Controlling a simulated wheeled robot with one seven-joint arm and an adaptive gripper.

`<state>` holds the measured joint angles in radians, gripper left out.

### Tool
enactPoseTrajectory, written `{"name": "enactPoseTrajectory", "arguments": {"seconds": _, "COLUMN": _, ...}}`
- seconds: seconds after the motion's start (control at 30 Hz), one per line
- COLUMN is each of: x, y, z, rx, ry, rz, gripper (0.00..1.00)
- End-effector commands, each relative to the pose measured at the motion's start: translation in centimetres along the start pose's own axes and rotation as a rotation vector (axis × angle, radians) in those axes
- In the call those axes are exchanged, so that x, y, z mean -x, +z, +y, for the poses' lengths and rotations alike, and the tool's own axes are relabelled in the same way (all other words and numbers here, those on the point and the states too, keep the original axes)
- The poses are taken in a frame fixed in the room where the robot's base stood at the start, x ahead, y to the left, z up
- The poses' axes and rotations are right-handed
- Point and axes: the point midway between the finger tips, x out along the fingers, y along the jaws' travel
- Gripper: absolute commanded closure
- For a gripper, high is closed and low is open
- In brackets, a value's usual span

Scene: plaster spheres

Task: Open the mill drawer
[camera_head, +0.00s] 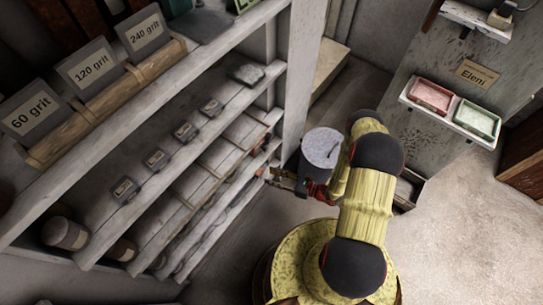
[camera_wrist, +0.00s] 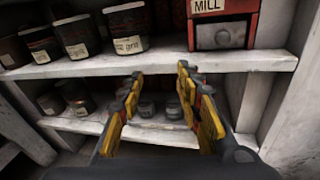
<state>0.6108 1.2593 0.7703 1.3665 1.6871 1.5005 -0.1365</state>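The mill (camera_wrist: 247,6) is a red box with a white MILL label, on the upper shelf at the top right of the wrist view. Its drawer (camera_wrist: 200,38) is a grey front with a small round knob, and it looks closed. The top of the mill is cut off by the picture edge. My gripper (camera_wrist: 160,78) is open and empty. Its yellow-padded fingers point at the shelf, below and left of the drawer, and touch nothing that I can see. In the head view my gripper (camera_head: 283,181) is beside the shelf unit; I cannot make out the mill there.
Several dark labelled jars (camera_wrist: 83,36) stand left of the mill. The upper shelf's white front edge (camera_wrist: 75,68) runs below the drawer, and more jars sit on the lower shelf. A white upright (camera_wrist: 288,105) is at the right. Open floor (camera_head: 470,200) lies right of my arm.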

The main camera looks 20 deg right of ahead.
Motion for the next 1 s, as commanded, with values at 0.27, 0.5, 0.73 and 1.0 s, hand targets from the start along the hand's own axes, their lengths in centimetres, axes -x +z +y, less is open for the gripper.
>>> {"name": "enactPoseTrajectory", "arguments": {"seconds": 0.27, "x": 0.5, "y": 2.9, "z": -8.2, "rx": 0.092, "ry": -0.229, "rz": -0.097, "gripper": 0.65}}
{"name": "enactPoseTrajectory", "arguments": {"seconds": 0.5, "x": -1.4, "y": 3.5, "z": -8.7, "rx": 0.108, "ry": -0.229, "rz": -0.112, "gripper": 0.65}}
{"name": "enactPoseTrajectory", "arguments": {"seconds": 0.73, "x": -4.8, "y": 3.9, "z": -9.4, "rx": 0.107, "ry": -0.228, "rz": -0.112, "gripper": 0.65}}
{"name": "enactPoseTrajectory", "arguments": {"seconds": 1.0, "x": -6.8, "y": 4.2, "z": -9.9, "rx": 0.106, "ry": -0.23, "rz": -0.111, "gripper": 0.65}}
